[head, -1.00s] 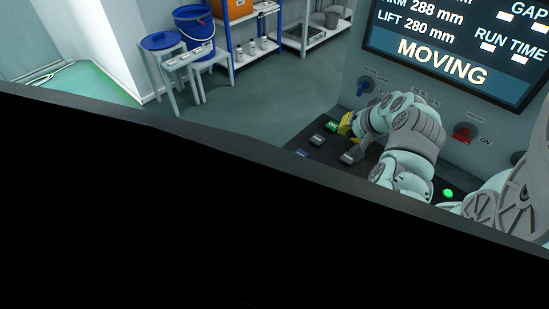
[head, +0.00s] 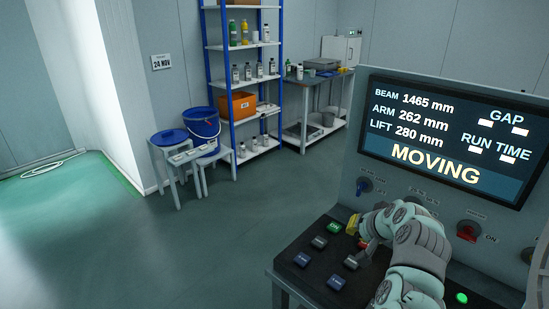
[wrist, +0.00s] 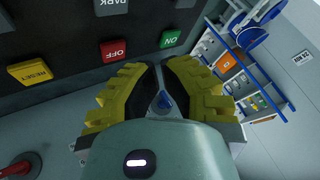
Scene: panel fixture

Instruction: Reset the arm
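The yellow RESET button (wrist: 30,72) is at the left of the dark button panel (wrist: 60,40) in the wrist view. The red OFF button (wrist: 114,50) and green ON button (wrist: 171,38) are to its right. My gripper (wrist: 160,66) has yellow ribbed fingers with black pads; their tips look together, with nothing held. It is nearest the ON button, right of RESET; contact cannot be told. In the head view my gripper (head: 352,222) is partly hidden by my arm, beside the green button (head: 334,227). The display (head: 440,137) reads ARM 262 mm and MOVING.
A blue knob (head: 362,187) and a red rotary switch (head: 468,231) project from the upright panel. A green lamp (head: 462,298) is lit at the lower right. Stools with a blue bucket (head: 201,124) and a shelf (head: 207,70) stand behind.

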